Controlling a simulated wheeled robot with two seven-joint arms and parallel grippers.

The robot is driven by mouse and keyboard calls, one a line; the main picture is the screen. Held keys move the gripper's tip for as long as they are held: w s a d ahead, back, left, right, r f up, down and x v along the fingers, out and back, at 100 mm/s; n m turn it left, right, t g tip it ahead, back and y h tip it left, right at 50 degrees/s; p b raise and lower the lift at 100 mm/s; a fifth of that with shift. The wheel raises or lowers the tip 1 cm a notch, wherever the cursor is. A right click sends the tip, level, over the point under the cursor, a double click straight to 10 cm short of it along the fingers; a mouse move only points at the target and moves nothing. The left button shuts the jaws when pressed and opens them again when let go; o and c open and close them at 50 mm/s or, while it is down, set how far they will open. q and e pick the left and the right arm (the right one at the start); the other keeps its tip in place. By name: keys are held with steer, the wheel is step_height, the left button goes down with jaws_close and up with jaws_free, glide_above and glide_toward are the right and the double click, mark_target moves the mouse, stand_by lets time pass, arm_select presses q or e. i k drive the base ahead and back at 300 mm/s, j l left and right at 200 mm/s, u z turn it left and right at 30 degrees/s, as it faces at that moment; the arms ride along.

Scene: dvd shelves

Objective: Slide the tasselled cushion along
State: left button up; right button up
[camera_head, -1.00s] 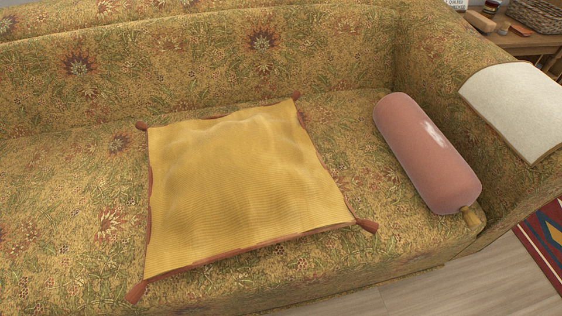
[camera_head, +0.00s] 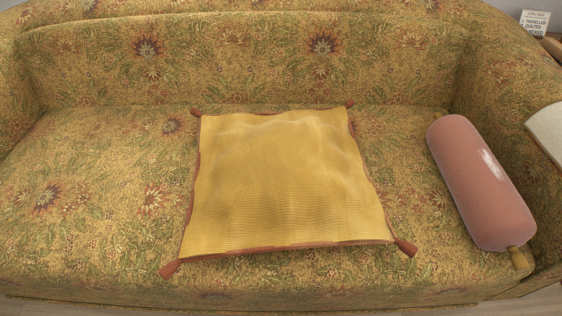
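The tasselled cushion (camera_head: 280,185) is a flat yellow square with a reddish-brown edge and a tassel at each corner. It lies on the seat of the patterned sofa (camera_head: 95,240), near the middle of the view. Its far edge lies close to the backrest and its near edge close to the front of the seat. Neither of my grippers shows in the head view, and nothing touches the cushion.
A pink bolster (camera_head: 478,185) lies at the right end of the seat, by the armrest, with a gap between it and the cushion. The seat left of the cushion is clear. A small sign (camera_head: 533,22) stands behind the sofa at the top right.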

mark_target(265, 181)
steer(key=k+j+z, duration=0.2)
steer(key=j, duration=0.2)
steer(key=j+z, duration=0.15)
steer(key=j, duration=0.3)
steer(key=k+j+z, duration=0.2)
steer(key=k+j, duration=0.05)
steer(key=j, duration=0.1)
